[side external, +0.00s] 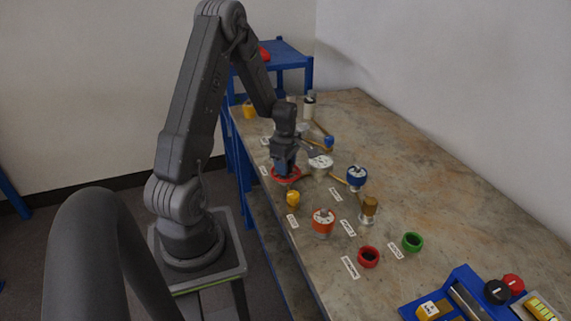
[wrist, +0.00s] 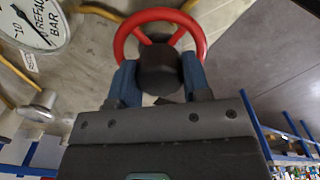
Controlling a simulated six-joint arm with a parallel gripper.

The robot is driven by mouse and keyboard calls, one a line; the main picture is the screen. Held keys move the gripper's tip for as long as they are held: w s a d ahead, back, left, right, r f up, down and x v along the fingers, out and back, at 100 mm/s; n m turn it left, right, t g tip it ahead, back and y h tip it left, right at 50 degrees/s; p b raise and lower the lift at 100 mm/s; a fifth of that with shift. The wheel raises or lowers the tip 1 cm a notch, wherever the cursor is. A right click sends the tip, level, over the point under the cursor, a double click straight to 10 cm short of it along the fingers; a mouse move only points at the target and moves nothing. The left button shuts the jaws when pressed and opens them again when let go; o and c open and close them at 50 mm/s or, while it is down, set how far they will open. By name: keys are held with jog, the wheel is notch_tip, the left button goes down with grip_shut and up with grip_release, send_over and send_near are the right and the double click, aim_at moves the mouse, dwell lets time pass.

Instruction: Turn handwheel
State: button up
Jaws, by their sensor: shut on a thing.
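The red handwheel (side external: 291,180) sits near the left edge of the table, below my gripper (side external: 284,167). In the wrist view the red rim (wrist: 158,14) and its spokes show beyond a dark round hub (wrist: 160,68). The two blue fingers of my gripper (wrist: 160,76) stand on either side of the hub, pointing at the wheel. My gripper is shut on the handwheel, with the hub between the fingers. The exact contact at the fingertips is partly hidden.
A white dial gauge (wrist: 35,25) is close to the wheel, and a pale pipe fitting (wrist: 40,103) is at left. A yellow knob (side external: 293,199), orange-based vessel (side external: 323,223) and blue-flanged vessel (side external: 357,178) stand nearby.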

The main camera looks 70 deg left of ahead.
jog(key=m, duration=0.6)
jog(key=shift+m, duration=0.4)
jog(key=m, duration=0.3)
jog(key=shift+m, duration=0.4)
jog(key=m, duration=0.3)
jog(key=shift+m, duration=0.3)
jog(key=m, duration=0.3)
jog(key=shift+m, duration=0.3)
jog(key=m, duration=0.3)
jog(key=shift+m, duration=0.3)
jog(key=m, duration=0.3)
jog(key=shift+m, duration=2.1)
